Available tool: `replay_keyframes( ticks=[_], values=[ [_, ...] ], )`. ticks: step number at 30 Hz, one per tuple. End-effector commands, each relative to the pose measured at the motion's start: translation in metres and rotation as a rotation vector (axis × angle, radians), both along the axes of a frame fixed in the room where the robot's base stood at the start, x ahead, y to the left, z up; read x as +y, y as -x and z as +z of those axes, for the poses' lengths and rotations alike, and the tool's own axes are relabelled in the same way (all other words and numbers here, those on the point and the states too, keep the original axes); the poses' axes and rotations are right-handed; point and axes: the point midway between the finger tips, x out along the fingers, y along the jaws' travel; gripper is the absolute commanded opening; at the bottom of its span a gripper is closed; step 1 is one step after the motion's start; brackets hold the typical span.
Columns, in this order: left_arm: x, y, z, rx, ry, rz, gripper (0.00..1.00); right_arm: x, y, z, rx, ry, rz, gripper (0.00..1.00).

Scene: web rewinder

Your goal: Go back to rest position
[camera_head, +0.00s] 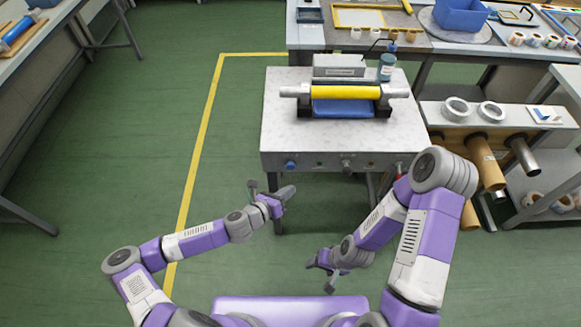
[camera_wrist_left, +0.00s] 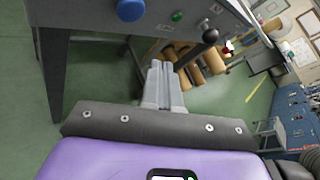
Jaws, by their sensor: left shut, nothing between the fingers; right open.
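My left gripper (camera_head: 284,194) is in front of the left front corner of the rewinder table, over the green floor. In the left wrist view its two fingers (camera_wrist_left: 163,85) are together with nothing between them. My right gripper (camera_head: 320,274) hangs lower, over the floor between the table and my purple base. It is small in the head view, open and empty. Both arms are bent and apart from each other. The rewinder (camera_head: 345,92), with a yellow roll on its shaft, sits on the grey table (camera_head: 285,143).
The table's front has a blue knob (camera_head: 290,165), also in the left wrist view (camera_wrist_left: 130,9). Cardboard cores (camera_head: 485,160) hang from a rack (camera_head: 436,115) at right, near my right elbow. A workbench (camera_head: 306,38) stands behind. Floor at left, around a yellow line (camera_head: 205,120), is clear.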

Motion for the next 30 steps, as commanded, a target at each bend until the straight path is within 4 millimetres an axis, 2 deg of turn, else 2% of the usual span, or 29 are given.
replay_keyframes(
  ticks=[17, 20, 23, 26, 28, 30],
  values=[
    [0.000, 0.000, 0.000, 0.000, 0.000, 0.000, 0.00, 0.000, 0.000, 0.000, 0.000, 0.000, 0.000, 0.70],
    [-0.007, 0.006, -0.002, -0.015, -0.034, -0.039, 0.00, 0.000, 0.000, 0.001, 0.000, 0.000, 0.000, 0.70],
    [-0.029, 0.032, -0.014, -0.080, -0.162, -0.180, 0.00, 0.000, 0.000, 0.002, 0.000, 0.000, 0.000, 0.70],
    [-0.052, 0.081, -0.038, -0.218, -0.397, -0.447, 0.00, 0.000, 0.000, 0.005, 0.000, 0.000, 0.000, 0.70],
    [-0.055, 0.119, -0.059, -0.344, -0.578, -0.673, 0.00, 0.000, 0.000, 0.008, 0.000, 0.000, 0.000, 0.70],
    [-0.046, 0.151, -0.077, -0.482, -0.749, -0.898, 0.00, 0.000, 0.000, 0.010, 0.000, 0.000, 0.000, 0.70]
  ],
)
